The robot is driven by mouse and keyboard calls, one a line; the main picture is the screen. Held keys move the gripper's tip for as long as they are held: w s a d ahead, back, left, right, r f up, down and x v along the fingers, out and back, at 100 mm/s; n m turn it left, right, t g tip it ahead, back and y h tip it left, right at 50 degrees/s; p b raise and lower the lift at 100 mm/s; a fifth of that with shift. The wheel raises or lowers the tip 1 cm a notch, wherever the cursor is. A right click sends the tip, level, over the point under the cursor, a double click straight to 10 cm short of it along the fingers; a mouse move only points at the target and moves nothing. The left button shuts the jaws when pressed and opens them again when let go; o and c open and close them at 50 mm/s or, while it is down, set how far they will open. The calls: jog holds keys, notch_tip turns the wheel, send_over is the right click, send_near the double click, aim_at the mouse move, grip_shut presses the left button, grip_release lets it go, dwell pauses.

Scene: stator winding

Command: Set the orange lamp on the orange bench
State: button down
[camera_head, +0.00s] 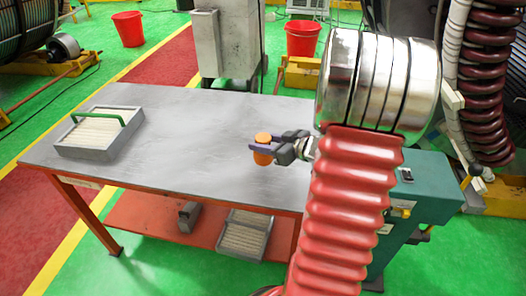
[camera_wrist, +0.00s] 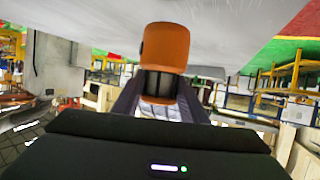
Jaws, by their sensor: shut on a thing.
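The orange lamp (camera_head: 263,138) is a small cylinder with an orange top and an orange bottom. My gripper (camera_head: 264,148) is shut around its middle. In the head view it appears over the right part of the bench (camera_head: 190,150), which has a grey top and orange legs. Whether the lamp touches the top is hard to tell. In the wrist view the lamp (camera_wrist: 165,47) stands between the fingers of my gripper (camera_wrist: 158,85), with its dark ribbed middle showing. The grey surface fills the top of that view.
A grey tray with a green handle (camera_head: 100,132) sits on the bench's left end. The middle of the top is clear. A lower shelf (camera_head: 150,215) holds another tray (camera_head: 245,233) and a small grey block (camera_head: 188,215). A teal cabinet (camera_head: 425,195) stands at the right.

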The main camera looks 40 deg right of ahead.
jog(key=shift+f, duration=1.85)
jog(key=c, duration=1.1)
grip_release()
jog(key=shift+f, duration=0.1)
jog(key=v, duration=1.2)
jog(key=shift+d, duration=0.1)
